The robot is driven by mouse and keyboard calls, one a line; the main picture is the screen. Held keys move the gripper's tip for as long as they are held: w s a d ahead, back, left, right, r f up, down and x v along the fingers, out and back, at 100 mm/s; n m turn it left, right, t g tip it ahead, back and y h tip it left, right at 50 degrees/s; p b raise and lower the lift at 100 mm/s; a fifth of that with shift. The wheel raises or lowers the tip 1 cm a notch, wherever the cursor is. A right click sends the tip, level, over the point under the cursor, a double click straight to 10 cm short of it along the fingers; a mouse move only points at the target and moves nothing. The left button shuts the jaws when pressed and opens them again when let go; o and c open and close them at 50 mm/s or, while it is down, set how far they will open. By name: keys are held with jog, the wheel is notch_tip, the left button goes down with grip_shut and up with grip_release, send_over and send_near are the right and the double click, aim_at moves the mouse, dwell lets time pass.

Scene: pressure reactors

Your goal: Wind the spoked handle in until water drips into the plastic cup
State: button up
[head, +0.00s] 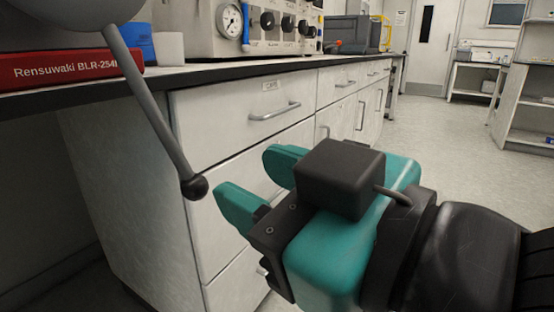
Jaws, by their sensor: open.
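The spoked handle shows at the upper left as a grey hub and one grey spoke (148,95), which slants down to a black ball knob (194,187) hanging in front of the drawers. Its other spokes are out of view. My gripper (248,172), with teal fingers, is open and empty to the right of the knob. The fingers point left towards the knob and do not appear to touch it. A small whitish cup (169,48) stands on the bench behind the spoke; I cannot tell if it is the plastic cup. No dripping water is visible.
A red unit (75,70) marked Rensuwaki lies at the bench edge beside a blue container (138,40). A panel with a gauge (231,19) and black knobs stands behind. White drawers (245,115) with bar handles sit below the bench. The floor (440,135) at right is clear.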

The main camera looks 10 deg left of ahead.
aim_at(170, 136)
jog(key=p+x, duration=0.5)
jog(key=p, duration=0.1)
jog(key=p+x, duration=0.5)
jog(key=p, duration=0.1)
jog(key=r+p+x, duration=0.1)
jog(key=p+x, duration=0.4)
jog(key=p, duration=0.2)
jog(key=shift+w+a+f, duration=0.1)
jog(key=shift+w+a, duration=0.1)
jog(key=shift+f+p+x, duration=0.2)
jog(key=shift+p+x, duration=0.6)
jog(key=shift+x, duration=0.15)
jog(key=shift+f, duration=0.1)
grip_shut()
